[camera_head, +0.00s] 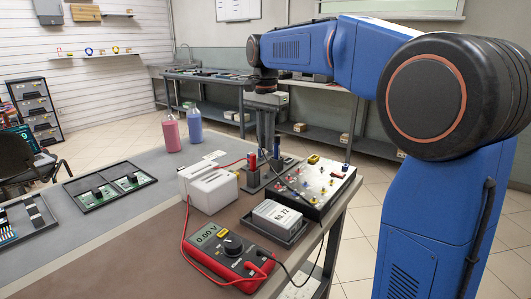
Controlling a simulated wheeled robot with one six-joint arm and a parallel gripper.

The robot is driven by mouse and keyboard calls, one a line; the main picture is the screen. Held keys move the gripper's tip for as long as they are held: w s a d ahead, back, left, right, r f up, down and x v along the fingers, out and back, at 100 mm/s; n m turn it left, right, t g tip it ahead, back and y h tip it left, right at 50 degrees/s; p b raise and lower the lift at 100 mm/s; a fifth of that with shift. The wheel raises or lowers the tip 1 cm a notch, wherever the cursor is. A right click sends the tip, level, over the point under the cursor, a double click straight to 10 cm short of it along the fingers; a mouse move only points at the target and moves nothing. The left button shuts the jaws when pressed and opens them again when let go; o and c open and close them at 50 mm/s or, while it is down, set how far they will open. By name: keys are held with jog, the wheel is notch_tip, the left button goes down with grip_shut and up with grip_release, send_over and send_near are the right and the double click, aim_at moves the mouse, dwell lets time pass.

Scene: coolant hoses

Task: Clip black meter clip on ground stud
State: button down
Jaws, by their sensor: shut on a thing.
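My gripper (267,150) points down over the back of the bench, beside a grey clip holder (252,182). Its fingers are shut on what looks like the black meter clip, which is small and partly hidden at the fingertips. A red clip (252,161) stands upright in the holder, just left of the fingers. A black-edged panel (318,188) with several coloured studs lies just right of the gripper. I cannot tell which stud is the ground stud. The red multimeter (228,252) reads 0.00 V, with red and black leads plugged in.
A white box-like block (207,187) stands left of the holder. A grey tray with a block labelled No. 72 (277,216) sits in front of the panel. Pink (169,131) and blue (192,124) bottles stand farther back. Black leads cross the panel's left side.

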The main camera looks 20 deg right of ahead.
jog(key=shift+r, duration=2.05)
jog(key=s+d+f, duration=0.1)
jog(key=s+d, duration=0.1)
jog(key=d, duration=0.3)
jog(key=s+d+f, duration=0.1)
jog(key=s+d, duration=0.1)
jog(key=d, duration=0.4)
jog(key=s+d+f, duration=0.1)
jog(key=s+d, duration=0.1)
jog(key=d, duration=0.4)
jog(key=shift+f, duration=2.6)
jog(key=shift+f, duration=0.85)
jog(key=c, duration=1.4)
grip_release()
jog(key=shift+r, duration=4.5)
